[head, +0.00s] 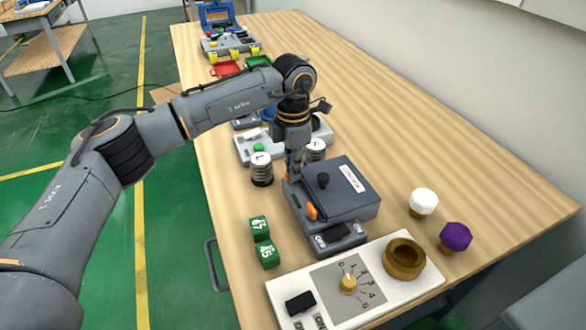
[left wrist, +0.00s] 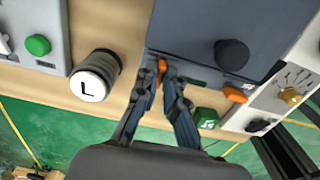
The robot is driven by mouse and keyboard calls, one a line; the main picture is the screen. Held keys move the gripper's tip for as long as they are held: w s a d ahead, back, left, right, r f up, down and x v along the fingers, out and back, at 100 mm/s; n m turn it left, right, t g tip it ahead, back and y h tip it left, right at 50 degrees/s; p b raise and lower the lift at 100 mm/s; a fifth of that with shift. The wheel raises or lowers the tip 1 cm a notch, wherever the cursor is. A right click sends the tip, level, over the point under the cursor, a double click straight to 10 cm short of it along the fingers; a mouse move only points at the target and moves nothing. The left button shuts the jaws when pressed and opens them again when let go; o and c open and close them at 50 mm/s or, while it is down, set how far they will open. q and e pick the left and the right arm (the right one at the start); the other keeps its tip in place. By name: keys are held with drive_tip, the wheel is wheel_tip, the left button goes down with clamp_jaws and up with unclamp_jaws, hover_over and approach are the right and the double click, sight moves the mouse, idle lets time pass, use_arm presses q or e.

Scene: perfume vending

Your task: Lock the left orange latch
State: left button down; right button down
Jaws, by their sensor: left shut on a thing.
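A grey box with a dark lid (head: 336,190) and a black knob on top stands on the wooden table. Its near orange latch (head: 312,211) shows on the left side of the box and also in the left wrist view (left wrist: 235,95). My left gripper (head: 293,178) points down at the far end of that same side. In the left wrist view its fingertips (left wrist: 165,75) are closed together at the box edge, on the left orange latch, which they mostly hide. My right gripper is not in view.
Two round weights, one marked L (head: 261,169), stand close by the gripper. Green number blocks (head: 260,229) lie left of the box. A white dial panel (head: 325,284) is in front. White (head: 423,201) and purple (head: 456,236) bottles stand right. The far right table is clear.

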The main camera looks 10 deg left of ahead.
use_arm(q)
drive_tip(key=shift+r, duration=0.1)
idle(0.3)
drive_tip(key=c, duration=1.7)
unclamp_jaws()
wheel_tip(320, 180, up, 12)
